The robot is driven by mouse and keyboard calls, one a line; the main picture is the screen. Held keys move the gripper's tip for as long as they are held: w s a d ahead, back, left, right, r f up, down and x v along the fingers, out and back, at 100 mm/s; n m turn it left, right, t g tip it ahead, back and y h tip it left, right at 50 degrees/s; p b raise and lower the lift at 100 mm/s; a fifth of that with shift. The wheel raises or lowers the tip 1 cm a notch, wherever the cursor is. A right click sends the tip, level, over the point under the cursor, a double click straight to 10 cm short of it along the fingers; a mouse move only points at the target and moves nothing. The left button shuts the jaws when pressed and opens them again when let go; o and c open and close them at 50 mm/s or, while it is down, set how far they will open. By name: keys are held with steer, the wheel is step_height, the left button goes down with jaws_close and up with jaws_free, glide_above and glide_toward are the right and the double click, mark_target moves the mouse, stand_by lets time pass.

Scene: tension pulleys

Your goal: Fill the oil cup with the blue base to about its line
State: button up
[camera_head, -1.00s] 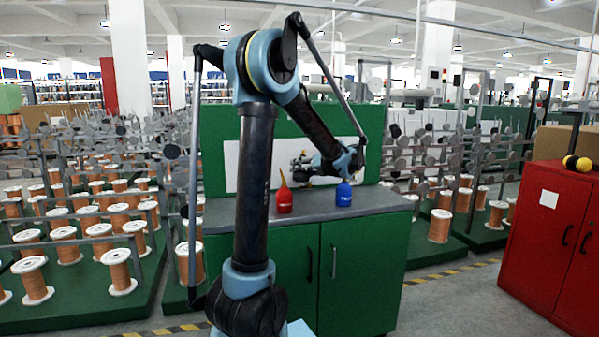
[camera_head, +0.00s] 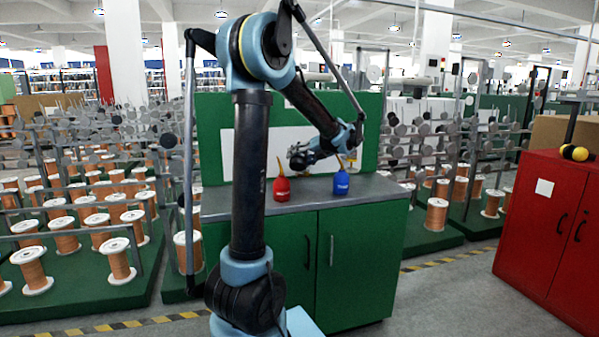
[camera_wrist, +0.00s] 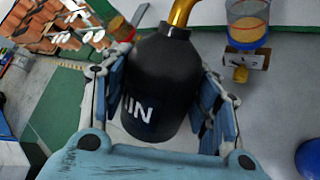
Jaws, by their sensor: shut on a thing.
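My gripper (camera_wrist: 160,110) is shut on a black oil can (camera_wrist: 160,75) with a white label ending in "IN". Its brass spout (camera_wrist: 181,12) runs out of the top of the wrist view, so its tip is hidden. The clear oil cup with the blue base (camera_wrist: 248,22) is to the right of the spout, with amber showing inside. A second cup with a reddish base (camera_wrist: 120,28) is left of the can, partly hidden. In the head view my gripper (camera_head: 312,155) is above the bench, near the back board.
A red oil can (camera_head: 282,188) and a blue oil can (camera_head: 341,184) stand on the grey bench top (camera_head: 300,197). A red cabinet (camera_head: 545,220) is at the right. Wire spools (camera_head: 117,262) fill racks on the left.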

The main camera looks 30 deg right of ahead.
steer(key=shift+r, duration=0.15)
steer(key=shift+r+m+g, duration=0.25)
steer(key=shift+m+g, duration=0.05)
steer(key=shift+g, duration=0.2)
steer(key=shift+s+r, duration=0.1)
steer(key=shift+r, duration=0.2)
stand_by(0.7)
steer(key=shift+r+m+g+y, duration=0.3)
steer(key=shift+w+d+r+m+g+y, duration=0.1)
steer(key=shift+r+m+g+y, duration=0.15)
steer(key=shift+r, duration=0.3)
steer(key=shift+w+d+r+m+g+y, duration=0.15)
steer(key=shift+r+m+g, duration=0.15)
steer(key=shift+r, duration=0.25)
stand_by(5.0)
